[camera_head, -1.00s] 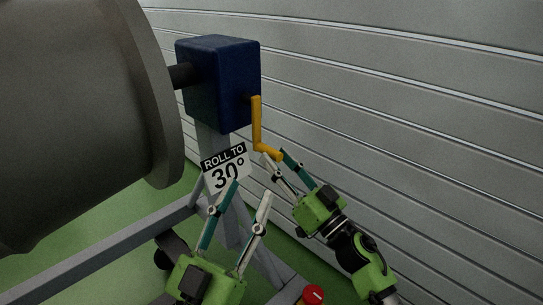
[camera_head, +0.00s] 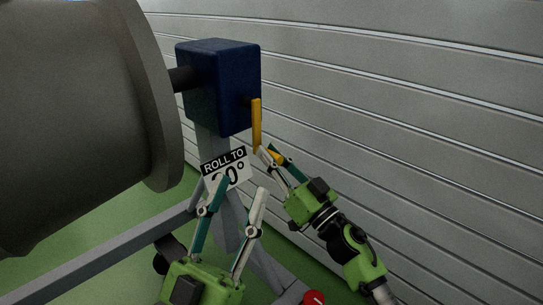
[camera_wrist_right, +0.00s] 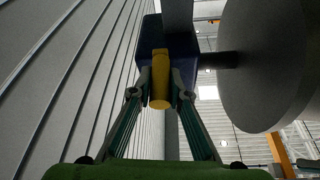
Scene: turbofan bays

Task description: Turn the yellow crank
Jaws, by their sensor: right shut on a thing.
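The yellow crank (camera_head: 257,121) is on the right side of a dark blue box (camera_head: 221,85), its arm hanging down. In the right wrist view the crank (camera_wrist_right: 160,72) shows its handle end between the two fingers. My right gripper (camera_head: 268,150) is shut on the crank's handle at its lower end; the fingers partly hide the handle. My left gripper (camera_head: 242,187) is open and empty, below and left of the crank, in front of the sign.
A sign reading "ROLL TO" (camera_head: 223,160) has its number partly covered by my left gripper. A large grey drum (camera_head: 75,120) fills the left. Grey frame beams (camera_head: 100,245) run below it. A ribbed wall (camera_head: 430,120) stands at right. A red button (camera_head: 314,298) shows at the bottom.

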